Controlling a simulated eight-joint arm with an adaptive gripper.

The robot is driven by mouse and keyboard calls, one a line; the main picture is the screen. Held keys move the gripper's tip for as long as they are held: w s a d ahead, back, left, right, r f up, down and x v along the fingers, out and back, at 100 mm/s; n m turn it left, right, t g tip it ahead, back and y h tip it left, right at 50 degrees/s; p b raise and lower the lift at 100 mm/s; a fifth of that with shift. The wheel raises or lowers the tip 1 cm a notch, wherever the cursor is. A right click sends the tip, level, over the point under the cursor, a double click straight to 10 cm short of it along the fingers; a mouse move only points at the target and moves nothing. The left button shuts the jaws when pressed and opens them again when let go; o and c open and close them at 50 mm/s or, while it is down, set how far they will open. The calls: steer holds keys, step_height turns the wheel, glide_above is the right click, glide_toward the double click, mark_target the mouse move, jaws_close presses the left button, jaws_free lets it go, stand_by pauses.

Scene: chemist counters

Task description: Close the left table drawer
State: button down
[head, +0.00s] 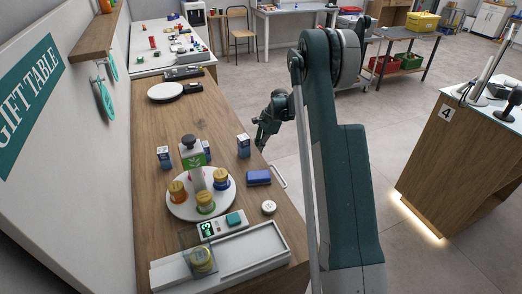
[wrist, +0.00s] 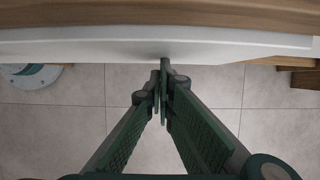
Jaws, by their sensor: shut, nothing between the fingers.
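The wooden counter (head: 172,118) runs along the left in the head view. A white handle (head: 279,176) sticks out from its right side, beside the blue box; how far that drawer is out is hidden from above. In the wrist view a white panel (wrist: 90,48), likely a drawer front, runs across the top under the wooden edge. My gripper (head: 262,146) is beyond the handle, at the counter's right edge. In the wrist view my gripper (wrist: 162,78) is shut and empty, its tips at the panel's lower edge. I cannot tell if they touch it.
On the counter stand a round white tray (head: 188,213) with several jars, a blue box (head: 258,177), small cartons (head: 243,146) and a label-printer-like device (head: 222,222). A wooden desk marked 4 (head: 430,165) stands at right. The floor (head: 240,95) beside the counter is clear.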

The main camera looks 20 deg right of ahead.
steer(key=shift+a, duration=1.85)
steer(key=d+r+p, duration=0.2)
steer(key=d+r, duration=0.6)
steer(key=r, duration=0.1)
steer(key=shift+d+r, duration=0.15)
steer(key=shift+d, duration=0.2)
